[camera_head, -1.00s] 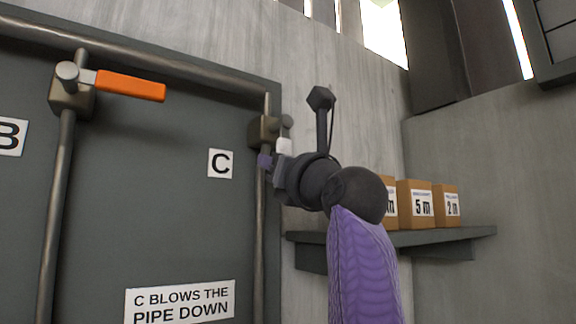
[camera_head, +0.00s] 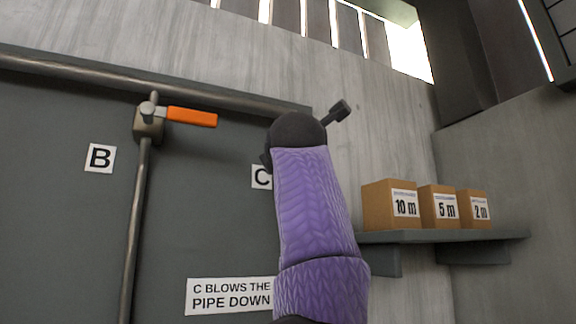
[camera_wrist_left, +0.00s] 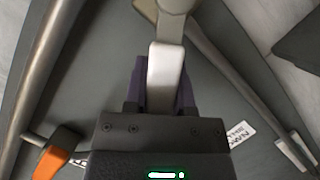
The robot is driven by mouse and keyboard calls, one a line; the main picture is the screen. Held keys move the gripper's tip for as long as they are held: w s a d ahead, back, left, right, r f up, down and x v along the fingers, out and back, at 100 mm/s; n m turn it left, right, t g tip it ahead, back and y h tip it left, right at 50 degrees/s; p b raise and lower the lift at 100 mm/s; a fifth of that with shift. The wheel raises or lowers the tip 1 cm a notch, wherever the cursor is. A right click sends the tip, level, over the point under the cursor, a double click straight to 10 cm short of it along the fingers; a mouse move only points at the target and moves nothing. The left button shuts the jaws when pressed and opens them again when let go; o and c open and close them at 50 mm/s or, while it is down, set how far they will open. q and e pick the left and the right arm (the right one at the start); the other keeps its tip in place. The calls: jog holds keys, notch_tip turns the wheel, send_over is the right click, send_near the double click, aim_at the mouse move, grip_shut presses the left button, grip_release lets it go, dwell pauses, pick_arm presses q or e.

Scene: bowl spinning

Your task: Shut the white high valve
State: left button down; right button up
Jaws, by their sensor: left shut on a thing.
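The white valve handle (camera_wrist_left: 165,75) shows in the left wrist view, running up from my gripper to a pale round valve stem at the top. My left gripper (camera_wrist_left: 158,95) is shut on this handle, with its dark purple fingers on both sides of it. In the head view my purple left arm and dark wrist cover the valve near the C label (camera_head: 261,177), so the white handle and the gripper fingers are hidden there. My right gripper is in neither view.
An orange-handled valve (camera_head: 190,117) sits on the pipe by the B label (camera_head: 100,158); its handle also shows in the left wrist view (camera_wrist_left: 58,156). A shelf (camera_head: 440,237) with brown boxes (camera_head: 390,205) stands right of my arm. A sign (camera_head: 230,296) is on the panel.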

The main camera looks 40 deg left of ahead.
pick_arm(q)
jog(key=shift+s+a+r+m+g+h+p, duration=0.15)
jog(key=shift+r+m+h+p, duration=0.4)
jog(key=shift+m, duration=0.6)
jog(key=shift+s+r+m+g+h+p, duration=0.1)
jog(key=shift+s+r+m+h+p, duration=0.15)
jog(key=shift+r+m+p, duration=0.7)
jog(key=shift+s+a+r+m+g+h+p, duration=0.2)
jog(key=shift+m+h+p, duration=0.25)
jog(key=shift+m, duration=0.95)
jog(key=shift+w+d, duration=0.1)
jog(key=shift+d, duration=0.05)
jog(key=shift+c, duration=2.2)
grip_release()
